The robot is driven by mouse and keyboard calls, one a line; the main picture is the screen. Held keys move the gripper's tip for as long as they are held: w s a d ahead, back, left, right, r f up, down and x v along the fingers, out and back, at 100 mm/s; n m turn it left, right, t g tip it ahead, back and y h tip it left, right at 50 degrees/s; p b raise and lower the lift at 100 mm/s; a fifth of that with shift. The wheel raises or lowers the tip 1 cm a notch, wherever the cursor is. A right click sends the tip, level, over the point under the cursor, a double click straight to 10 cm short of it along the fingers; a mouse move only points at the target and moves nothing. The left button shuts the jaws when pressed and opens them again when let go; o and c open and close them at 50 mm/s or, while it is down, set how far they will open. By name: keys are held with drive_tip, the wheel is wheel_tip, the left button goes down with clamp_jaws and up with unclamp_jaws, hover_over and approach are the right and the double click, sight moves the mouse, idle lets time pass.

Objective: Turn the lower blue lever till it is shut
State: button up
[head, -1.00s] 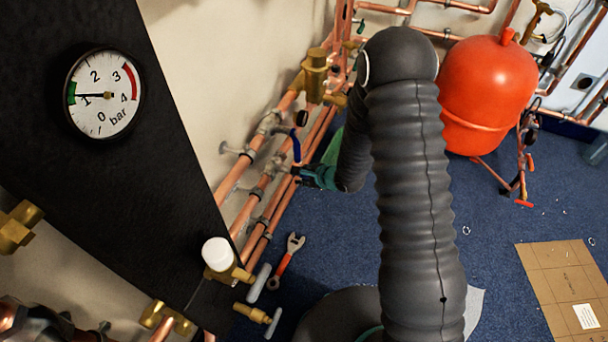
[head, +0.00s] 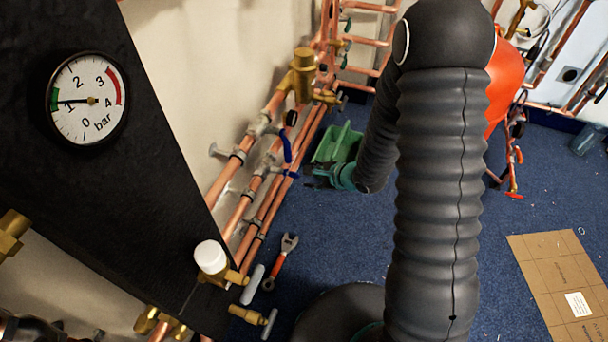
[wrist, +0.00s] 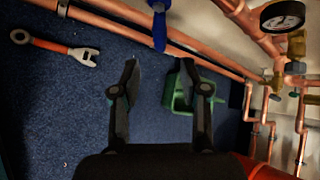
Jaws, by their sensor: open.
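Two blue levers sit on the copper pipes along the wall in the head view. The upper blue lever (head: 287,148) points steeply down. The lower blue lever (head: 290,174) is small and partly seen, and sticks out towards my gripper (head: 316,177). My gripper is just right of it, with a visible gap. In the wrist view, one blue lever (wrist: 159,30) stands out square from a copper pipe at the top centre; I cannot tell for sure which one it is. My gripper (wrist: 160,72) is open and empty below its tip, with the fingers on either side of its line.
A green crate (head: 336,143) stands on the blue floor beyond my gripper. An orange-handled wrench (head: 281,261) lies near the pipes. A black panel with a pressure gauge (head: 87,99) is at the left. A red tank (head: 502,82) is behind my arm. Cardboard (head: 553,278) lies at right.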

drive_tip(key=shift+v, duration=1)
